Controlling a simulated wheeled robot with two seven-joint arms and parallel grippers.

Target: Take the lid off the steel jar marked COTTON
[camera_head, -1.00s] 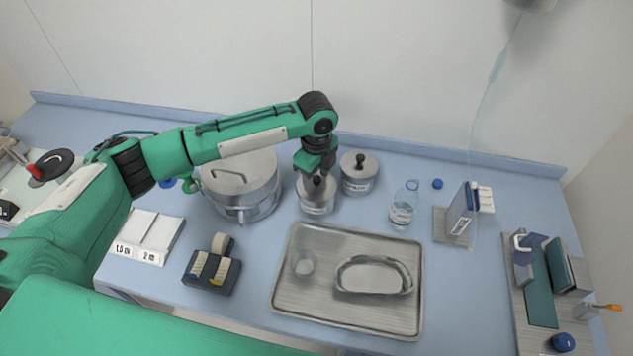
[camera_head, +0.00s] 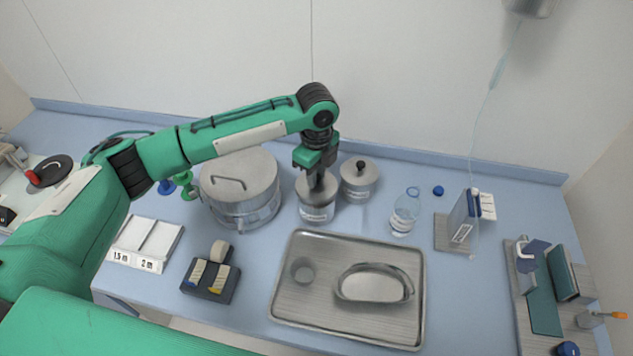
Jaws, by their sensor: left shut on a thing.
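Two small steel jars with black-knobbed lids stand side by side behind the tray. My left gripper (camera_head: 316,184) points down over the front-left jar (camera_head: 317,212) and is shut on the knob of its lid (camera_head: 306,190). The fingers cover most of the knob. The lid appears to sit at the top of the jar; I cannot tell whether there is a gap. The other jar (camera_head: 357,190) stands just to the right with its lid on and its knob free. The labels on both jars are too small to read. My right gripper is not in view.
A large lidded steel pot (camera_head: 240,190) stands close left of the jars. A steel tray (camera_head: 290,318) with a small cup and a kidney dish lies in front. A water bottle (camera_head: 404,212) stands to the right. Bare counter lies between the bottle and right jar.

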